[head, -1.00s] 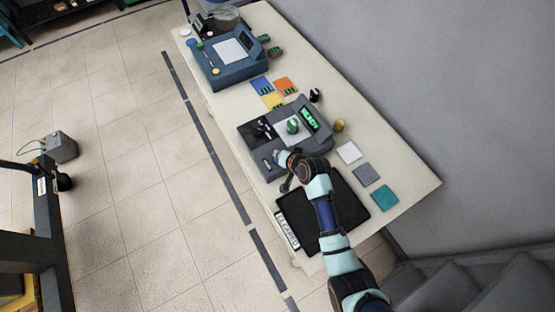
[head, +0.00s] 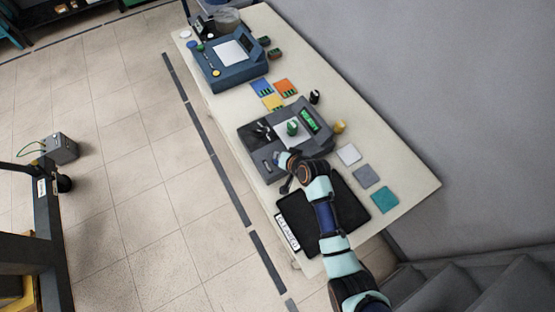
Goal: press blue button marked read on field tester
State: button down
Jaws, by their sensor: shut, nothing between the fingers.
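The field tester (head: 249,139) is a grey box in the middle of the table, with a lit green display (head: 310,120). A green cylindrical coil (head: 292,128) stands upright on its pale top plate. My gripper (head: 280,158) is over the near part of the tester's panel, below the coil in the picture. It is small and partly hidden by my wrist; it looks shut and holds nothing visible. The blue read button cannot be made out; my gripper covers that part of the panel. Whether the fingertips touch the panel cannot be told.
A black tray (head: 350,207) with a white label lies under my forearm. A blue device (head: 238,72) stands at the far end. Coloured cards, a black cylinder (head: 315,97), a gold cylinder (head: 339,127) and grey and teal squares (head: 384,199) lie around the tester.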

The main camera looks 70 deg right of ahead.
dwell(0.3)
jog(key=shift+f, duration=0.45)
jog(key=shift+f+b, duration=0.4)
dwell(0.4)
jog(key=shift+r, duration=0.15)
jog(key=shift+r+p, duration=0.7)
jog(key=shift+p, duration=0.2)
notch_tip(320, 180, up, 5)
jog(key=p, duration=0.5)
jog(key=shift+r, duration=0.1)
